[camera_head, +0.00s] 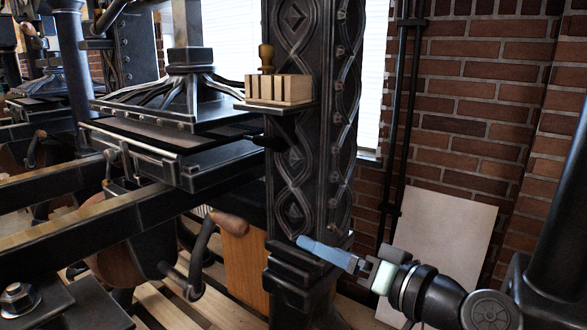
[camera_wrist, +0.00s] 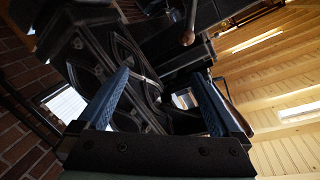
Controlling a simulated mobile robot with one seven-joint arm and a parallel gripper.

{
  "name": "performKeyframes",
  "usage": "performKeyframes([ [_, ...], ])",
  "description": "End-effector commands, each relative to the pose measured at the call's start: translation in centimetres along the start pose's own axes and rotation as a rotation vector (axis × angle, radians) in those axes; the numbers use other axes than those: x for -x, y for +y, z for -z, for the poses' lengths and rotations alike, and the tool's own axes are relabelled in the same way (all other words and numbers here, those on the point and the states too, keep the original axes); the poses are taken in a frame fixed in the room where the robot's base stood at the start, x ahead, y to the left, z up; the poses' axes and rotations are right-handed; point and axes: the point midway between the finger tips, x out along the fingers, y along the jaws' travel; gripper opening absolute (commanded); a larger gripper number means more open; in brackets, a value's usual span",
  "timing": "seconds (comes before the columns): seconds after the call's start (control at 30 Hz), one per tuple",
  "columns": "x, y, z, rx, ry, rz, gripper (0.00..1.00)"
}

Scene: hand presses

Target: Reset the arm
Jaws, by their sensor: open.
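My gripper (camera_head: 302,243) is at the lower right of the head view, at the end of my arm, which reaches in from the right. Its blue fingers point left, in front of the foot of the black ornate press column (camera_head: 303,130). In the wrist view my gripper (camera_wrist: 160,74) shows two blue fingers spread wide apart, with nothing held between them. The dark patterned column (camera_wrist: 105,60) lies beyond the fingers there. I cannot tell from the head view how close the fingertips are to the column.
A crank with a wooden grip (camera_head: 229,222) stands left of my gripper. A small shelf on the column bears a slotted wooden block (camera_head: 278,88). The press bed (camera_head: 190,165) is at left. A pale panel (camera_head: 440,245) leans on the brick wall (camera_head: 470,110) behind my arm.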

Motion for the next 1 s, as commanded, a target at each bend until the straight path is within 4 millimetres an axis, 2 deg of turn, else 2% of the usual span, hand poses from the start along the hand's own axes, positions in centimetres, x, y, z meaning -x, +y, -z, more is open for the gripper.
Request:
performKeyframes([
  [0.17, -1.2, -2.8, 3.2, 0.178, 0.122, -0.179, 1.00],
  [0.27, -0.8, -6.2, 6.1, 0.317, 0.255, -0.281, 1.00],
  [0.33, 0.3, -9.9, 8.4, 0.428, 0.385, -0.339, 1.00],
  [0.4, 2.2, -14.2, 10.5, 0.535, 0.534, -0.382, 1.00],
  [0.5, 5.5, -20.3, 12.3, 0.655, 0.733, -0.409, 1.00],
  [0.6, 9.3, -25.9, 13.1, 0.747, 0.914, -0.413, 1.00],
  [0.73, 14.6, -32.3, 12.8, 0.839, 1.134, -0.402, 1.00],
  [0.77, 14.4, -33.0, 14.9, 0.832, 1.114, -0.409, 1.00],
  [0.8, 14.4, -33.6, 16.1, 0.830, 1.108, -0.412, 1.00],
  [1.0, 15.1, -37.1, 20.8, 0.830, 1.105, -0.412, 1.00],
])
